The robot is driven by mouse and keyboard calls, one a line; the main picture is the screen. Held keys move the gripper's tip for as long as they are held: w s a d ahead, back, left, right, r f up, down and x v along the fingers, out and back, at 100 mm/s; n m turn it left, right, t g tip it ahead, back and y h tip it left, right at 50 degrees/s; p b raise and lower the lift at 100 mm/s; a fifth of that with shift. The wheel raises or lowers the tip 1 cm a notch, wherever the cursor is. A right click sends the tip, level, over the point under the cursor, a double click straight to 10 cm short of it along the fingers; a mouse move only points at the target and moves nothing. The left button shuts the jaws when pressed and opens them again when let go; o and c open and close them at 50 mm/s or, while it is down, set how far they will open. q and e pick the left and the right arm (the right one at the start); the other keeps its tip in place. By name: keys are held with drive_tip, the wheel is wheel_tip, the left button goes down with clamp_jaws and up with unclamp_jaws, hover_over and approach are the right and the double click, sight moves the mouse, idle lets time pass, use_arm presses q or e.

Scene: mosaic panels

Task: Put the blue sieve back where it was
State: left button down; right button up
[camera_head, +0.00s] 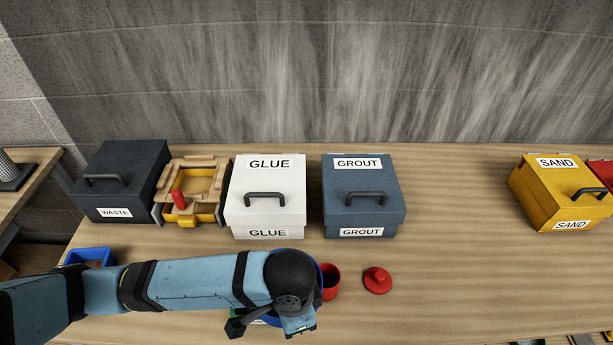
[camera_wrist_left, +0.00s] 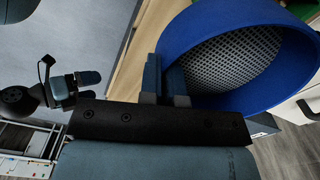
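The blue sieve has a round blue wall and a grey mesh, clear in the left wrist view (camera_wrist_left: 290,85). In the head view my left forearm and wrist hide most of it, and only a thin blue edge (camera_head: 321,272) shows. My left gripper (camera_wrist_left: 166,72) has its two fingers close together at the sieve's rim, with the wall between them. The sieve looks tilted in the wrist view.
Along the back stand a black WASTE box (camera_head: 112,185), a yellow tray with wooden frame (camera_head: 190,195), a white GLUE box (camera_head: 265,195), a blue-grey GROUT box (camera_head: 363,195) and a yellow SAND box (camera_head: 555,195). A red cup (camera_head: 331,281) and red lid (camera_head: 377,280) sit beside my wrist. A blue bin (camera_head: 90,256) is left.

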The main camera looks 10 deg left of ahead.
use_arm(q)
drive_tip(key=w+a+r+n, duration=0.1)
drive_tip(key=w+a+n, duration=0.1)
drive_tip(key=w, duration=0.1)
drive_tip(key=w+a+r+n, duration=0.1)
drive_tip(key=w+a+n, duration=0.1)
drive_tip(key=w+a, duration=0.1)
drive_tip(key=w+a+r+n, duration=0.1)
drive_tip(key=w+a+n, duration=0.1)
drive_tip(key=w, duration=0.1)
drive_tip(key=shift+w+a+r, duration=0.15)
drive_tip(key=shift+a+r, duration=0.2)
drive_tip(key=shift+a, duration=0.05)
drive_tip(key=w+a+r+n, duration=0.5)
drive_tip(key=w+a, duration=0.1)
drive_tip(key=a, duration=0.1)
drive_tip(key=shift+w+a, duration=0.15)
drive_tip(key=shift+a, duration=0.1)
